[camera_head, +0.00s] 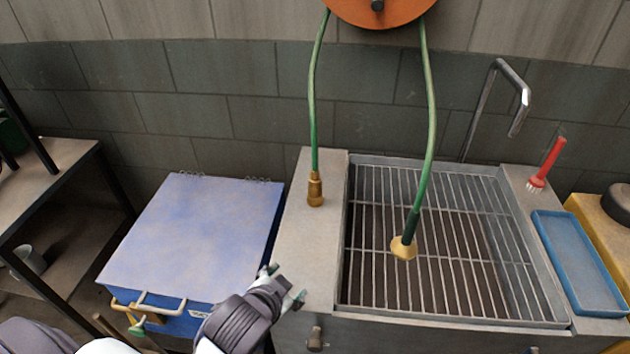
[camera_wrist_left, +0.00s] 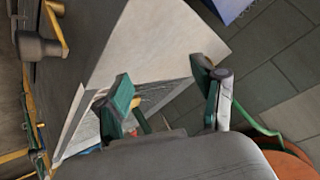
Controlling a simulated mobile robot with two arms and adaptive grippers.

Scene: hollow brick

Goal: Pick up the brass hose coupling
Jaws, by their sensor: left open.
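The brass hose coupling (camera_head: 315,189) hangs on the end of a green hose (camera_head: 313,100), at the grey ledge left of the sink. It looks upright; I cannot tell whether it touches the ledge. A flared brass end (camera_head: 404,248) on a second hose is at the sink grate. My left gripper (camera_head: 286,285) is open and empty near the ledge's front left edge, nearer than the coupling and apart from it. In the left wrist view the gripper's fingers (camera_wrist_left: 165,100) are spread; a small yellowish piece between them is unclear. My right gripper is not in view.
A blue lidded box (camera_head: 200,230) stands left of the ledge. The grated sink (camera_head: 353,260) with a bent tap (camera_head: 485,100) is to the right. A red brush (camera_head: 547,162) and blue tray (camera_head: 580,262) lie beyond it. An orange reel (camera_head: 350,12) hangs above.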

